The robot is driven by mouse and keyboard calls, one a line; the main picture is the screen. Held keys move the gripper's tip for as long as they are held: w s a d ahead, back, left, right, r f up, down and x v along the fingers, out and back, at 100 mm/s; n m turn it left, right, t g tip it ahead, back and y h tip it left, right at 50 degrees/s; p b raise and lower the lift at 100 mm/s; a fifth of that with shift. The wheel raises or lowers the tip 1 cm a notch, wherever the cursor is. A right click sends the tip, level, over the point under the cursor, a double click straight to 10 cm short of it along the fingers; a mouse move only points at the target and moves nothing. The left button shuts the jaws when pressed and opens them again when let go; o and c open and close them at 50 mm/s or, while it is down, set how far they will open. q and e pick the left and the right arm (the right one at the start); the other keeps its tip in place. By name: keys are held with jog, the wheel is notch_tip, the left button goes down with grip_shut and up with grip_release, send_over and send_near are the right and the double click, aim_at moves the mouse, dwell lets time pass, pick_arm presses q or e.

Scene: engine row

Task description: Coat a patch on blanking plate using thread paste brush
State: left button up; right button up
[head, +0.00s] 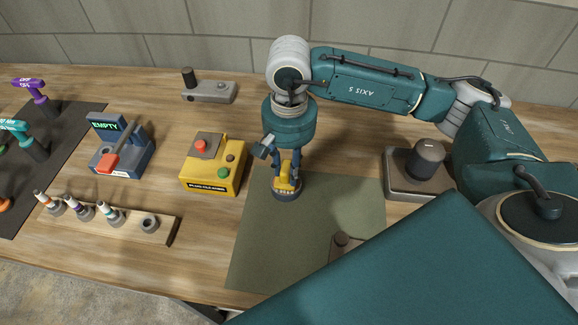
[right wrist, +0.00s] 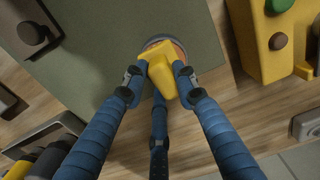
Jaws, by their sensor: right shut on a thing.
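My right gripper (head: 284,160) points down at the top edge of the green mat. It is shut on a yellow-handled piece (head: 285,183), which I take to be the thread paste brush. The right wrist view shows the blue fingers (right wrist: 161,79) on both sides of the yellow handle (right wrist: 160,72). A round dark base with a band of lettering (head: 286,194) is under the handle; whether the two are one piece I cannot tell. A brown plate with a dark knob (head: 343,243), likely the blanking plate, lies on the mat, partly hidden by my teal arm. My left gripper is not in view.
The yellow plug cleaner box (head: 214,165) stands left of the mat (head: 262,235). Further left are a wooden rack with small brushes (head: 105,222) and the "EMPTY" display stand (head: 120,145). A grey block with a dark knob (head: 418,172) stands right. The mat's middle is clear.

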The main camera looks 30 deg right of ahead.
aim_at(289, 167)
jog(key=shift+s+f+b, duration=0.1)
jog(key=shift+f+b, duration=0.05)
jog(key=shift+b, duration=0.2)
dwell(1.2)
jog(key=shift+r+p, duration=0.4)
jog(key=shift+r, duration=0.45)
jog(key=shift+r+p, duration=1)
jog(key=shift+r, duration=1.75)
